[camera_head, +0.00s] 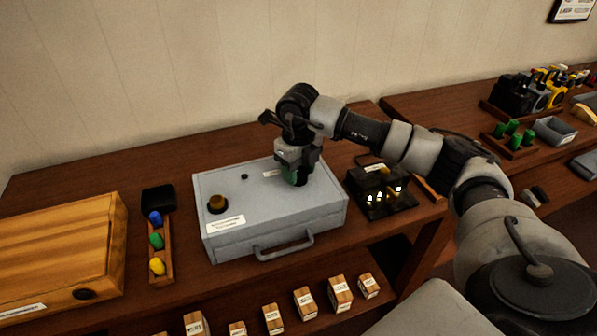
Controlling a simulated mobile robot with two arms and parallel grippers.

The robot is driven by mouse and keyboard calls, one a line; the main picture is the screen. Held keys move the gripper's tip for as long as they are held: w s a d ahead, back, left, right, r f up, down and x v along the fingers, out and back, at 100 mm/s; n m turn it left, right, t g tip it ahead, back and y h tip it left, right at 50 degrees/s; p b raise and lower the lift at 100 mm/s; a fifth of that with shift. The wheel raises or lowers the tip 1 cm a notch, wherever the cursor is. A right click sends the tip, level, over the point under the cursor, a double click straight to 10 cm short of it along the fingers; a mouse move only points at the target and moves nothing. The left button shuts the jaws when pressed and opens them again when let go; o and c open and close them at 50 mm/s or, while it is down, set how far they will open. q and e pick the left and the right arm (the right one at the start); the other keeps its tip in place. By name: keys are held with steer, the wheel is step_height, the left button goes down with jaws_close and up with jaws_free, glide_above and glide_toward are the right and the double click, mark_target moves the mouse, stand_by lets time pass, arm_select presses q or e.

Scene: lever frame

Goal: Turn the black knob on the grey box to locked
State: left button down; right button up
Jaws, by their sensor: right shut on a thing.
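The grey box (262,205) sits on the wooden table, with a handle on its front and white labels on its top. My right gripper (296,178) points down onto the right part of the box top. A dark patch shows at the fingertips. A brass-coloured round knob (217,204) stands free at the left of the box top. My left gripper is out of view.
A wooden case (60,245) and a rack of coloured pieces (160,250) stand to the left. A black block with lit spots (382,190) is close to the right. Several small labelled blocks (305,303) line the lower shelf. A wall is behind.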

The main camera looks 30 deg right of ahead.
mark_target(299, 171)
steer(key=shift+r, duration=0.1)
stand_by(0.5)
steer(key=o, duration=0.9)
step_height(299, 171, up, 11)
steer(key=shift+f+b, duration=0.15)
steer(key=shift+b, duration=0.55)
